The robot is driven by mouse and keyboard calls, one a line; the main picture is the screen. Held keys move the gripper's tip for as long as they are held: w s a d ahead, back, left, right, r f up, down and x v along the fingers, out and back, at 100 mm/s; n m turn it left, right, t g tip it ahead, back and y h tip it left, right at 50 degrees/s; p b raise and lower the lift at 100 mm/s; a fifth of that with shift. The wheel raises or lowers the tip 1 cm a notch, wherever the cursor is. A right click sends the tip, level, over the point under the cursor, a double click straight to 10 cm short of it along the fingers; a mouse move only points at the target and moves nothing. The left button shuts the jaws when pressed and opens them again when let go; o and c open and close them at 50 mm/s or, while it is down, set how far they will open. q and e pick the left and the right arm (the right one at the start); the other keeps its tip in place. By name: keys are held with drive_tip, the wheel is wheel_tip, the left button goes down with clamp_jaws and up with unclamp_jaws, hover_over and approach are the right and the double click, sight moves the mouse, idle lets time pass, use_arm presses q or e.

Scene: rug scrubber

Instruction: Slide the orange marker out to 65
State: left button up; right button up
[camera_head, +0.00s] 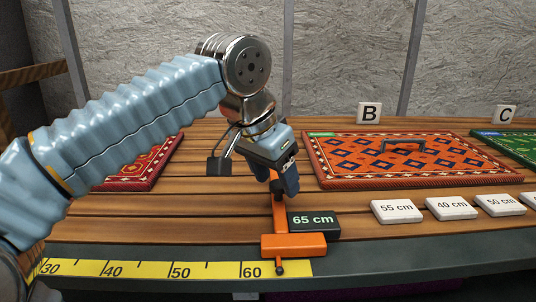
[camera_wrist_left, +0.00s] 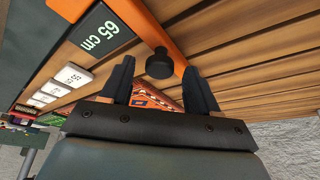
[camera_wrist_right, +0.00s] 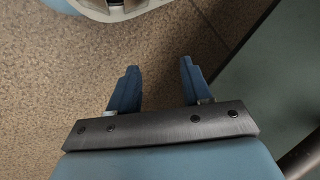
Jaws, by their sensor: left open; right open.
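The orange marker (camera_head: 293,245) is a T-shaped slide at the table's front edge, over the yellow ruler (camera_head: 150,271). Its small pointer (camera_head: 280,268) hangs just right of the 60 figure; the exact reading is hard to tell. A dark "65 cm" plate (camera_head: 313,221) sits beside its bar. My left gripper (camera_head: 284,185) is above the bar's far end, open. In the left wrist view, a black knob (camera_wrist_left: 158,64) on the orange bar appears between the fingertips of the left gripper (camera_wrist_left: 158,66), with gaps at both sides. My right gripper (camera_wrist_right: 154,70) is open and empty above the floor.
White plates marked 55 cm (camera_head: 397,211), 40 cm (camera_head: 451,208) and 50 cm (camera_head: 499,204) lie to the right. Patterned rugs lie behind, an orange one (camera_head: 313,163) by sign B (camera_head: 369,113). A small padlock-like dark block (camera_head: 218,167) shows beside my left wrist.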

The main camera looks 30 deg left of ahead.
use_arm(q)
drive_tip(key=p+v, duration=0.2)
drive_tip(key=v, duration=1.1)
drive_tip(key=shift+s, duration=0.1)
